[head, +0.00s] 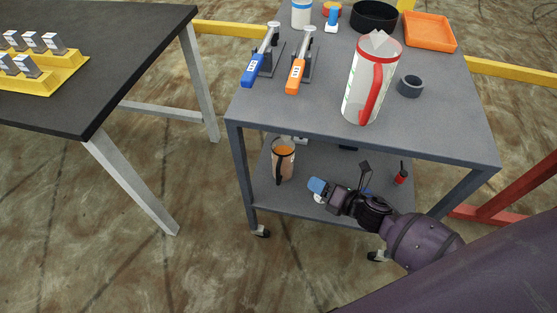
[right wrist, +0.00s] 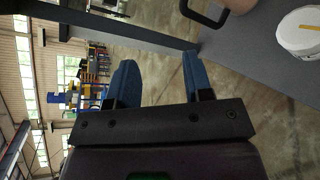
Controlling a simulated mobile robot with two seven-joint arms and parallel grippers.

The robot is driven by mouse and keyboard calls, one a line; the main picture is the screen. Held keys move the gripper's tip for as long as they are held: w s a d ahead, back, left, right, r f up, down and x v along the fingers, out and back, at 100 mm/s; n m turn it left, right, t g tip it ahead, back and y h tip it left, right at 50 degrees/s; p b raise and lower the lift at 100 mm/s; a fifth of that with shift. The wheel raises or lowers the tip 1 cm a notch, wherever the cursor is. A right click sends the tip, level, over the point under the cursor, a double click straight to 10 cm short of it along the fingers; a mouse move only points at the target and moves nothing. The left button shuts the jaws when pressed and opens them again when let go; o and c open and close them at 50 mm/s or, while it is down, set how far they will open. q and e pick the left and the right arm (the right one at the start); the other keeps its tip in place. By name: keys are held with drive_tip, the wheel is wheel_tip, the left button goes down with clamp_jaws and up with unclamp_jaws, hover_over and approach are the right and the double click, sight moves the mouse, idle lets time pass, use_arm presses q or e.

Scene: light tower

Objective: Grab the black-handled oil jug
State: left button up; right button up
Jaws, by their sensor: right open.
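The black-handled oil jug (head: 284,165) stands upright on the lower shelf of the grey cart, near its left end. It has a clear body with orange-brown contents. Part of its black handle (right wrist: 207,14) and body show at the top edge of the right wrist view. My right gripper (head: 318,187) is at the lower shelf's front edge, to the right of the jug and apart from it. Its blue fingers (right wrist: 158,78) are open with nothing between them. My left gripper is not in view.
The cart top (head: 340,115) overhangs the lower shelf (head: 305,200). A red-handled jug (head: 362,85) stands on top. A small red oil can (head: 402,173) is at the shelf's right. A white round container (right wrist: 300,32) shows in the wrist view. A black table (head: 100,60) stands left.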

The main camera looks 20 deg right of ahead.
sight(277, 174)
drive_tip(key=w+f+n+g+y+b, duration=0.35)
drive_tip(key=w+f+n, duration=0.45)
drive_tip(key=n, duration=0.5)
drive_tip(key=shift+n+g+h, duration=0.25)
drive_tip(key=shift+n+h, duration=0.2)
drive_tip(key=shift+n, duration=0.15)
drive_tip(key=b+x, duration=0.1)
drive_tip(key=x, duration=0.2)
drive_tip(key=b+x, duration=0.1)
drive_tip(key=x, duration=0.2)
drive_tip(key=b+x, duration=0.1)
drive_tip(key=x, duration=0.3)
drive_tip(key=shift+d+f, duration=0.1)
drive_tip(key=shift+f, duration=0.2)
drive_tip(key=shift+w+a+f, duration=0.1)
drive_tip(key=shift+w+a, duration=0.15)
drive_tip(key=shift+w, duration=0.05)
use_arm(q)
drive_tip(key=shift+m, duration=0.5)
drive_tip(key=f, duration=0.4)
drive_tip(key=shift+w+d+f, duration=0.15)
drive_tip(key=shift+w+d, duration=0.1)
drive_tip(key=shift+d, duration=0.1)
use_arm(e)
clamp_jaws()
